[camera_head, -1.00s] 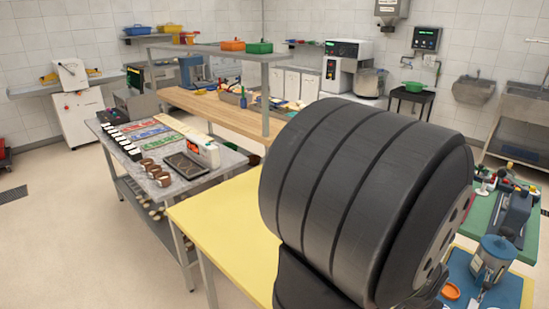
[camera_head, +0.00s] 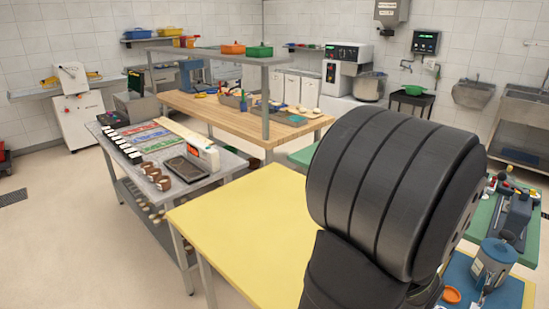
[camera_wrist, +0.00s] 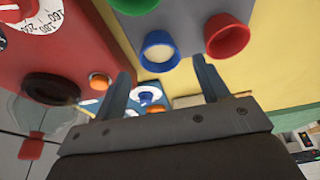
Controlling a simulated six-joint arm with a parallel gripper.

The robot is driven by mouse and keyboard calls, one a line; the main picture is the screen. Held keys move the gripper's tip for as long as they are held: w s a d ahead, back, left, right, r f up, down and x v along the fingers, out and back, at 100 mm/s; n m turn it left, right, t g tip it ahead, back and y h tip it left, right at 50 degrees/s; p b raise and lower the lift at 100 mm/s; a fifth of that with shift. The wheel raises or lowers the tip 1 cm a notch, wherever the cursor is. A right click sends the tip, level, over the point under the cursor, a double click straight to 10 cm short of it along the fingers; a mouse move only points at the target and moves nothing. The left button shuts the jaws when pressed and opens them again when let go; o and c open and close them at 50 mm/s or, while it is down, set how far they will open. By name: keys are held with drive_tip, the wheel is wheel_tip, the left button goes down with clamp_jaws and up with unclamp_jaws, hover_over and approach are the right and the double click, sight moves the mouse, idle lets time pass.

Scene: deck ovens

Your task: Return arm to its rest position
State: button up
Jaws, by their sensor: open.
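My gripper (camera_wrist: 163,85) shows in the wrist view with its two blue-grey fingers apart and nothing between them. It is not visible in the head view, where the thick dark ribbed part of my arm covers the right middle. Beyond the fingers in the wrist view are a red panel (camera_wrist: 85,45) with a white dial (camera_wrist: 35,28), and a grey surface with a blue-rimmed round part (camera_wrist: 160,50) and a red-rimmed one (camera_wrist: 227,36). I cannot tell how far the fingers are from these.
A yellow table (camera_head: 245,220) has bare room left of my arm. A grey table (camera_head: 207,175) with a dark tray (camera_head: 187,170) stands further left. At the right are a green mat (camera_head: 485,213) and a blue mat (camera_head: 512,288) with equipment on them. A wooden bench (camera_head: 240,118) stands behind.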

drive_tip(key=x, duration=0.3)
drive_tip(key=shift+f, duration=0.25)
drive_tip(key=shift+w+d+r, duration=0.1)
drive_tip(key=shift+d, duration=0.05)
wheel_tip(320, 180, up, 4)
drive_tip(key=shift+f, duration=0.1)
drive_tip(key=s+d+r, duration=0.2)
drive_tip(key=s+r, duration=0.5)
drive_tip(key=s, duration=0.5)
drive_tip(key=w+d+m, duration=0.1)
drive_tip(key=w+d, duration=1.4)
drive_tip(key=w, duration=0.2)
drive_tip(key=shift+w+r+m, duration=0.3)
drive_tip(key=shift+m, duration=0.1)
drive_tip(key=shift+o, duration=0.4)
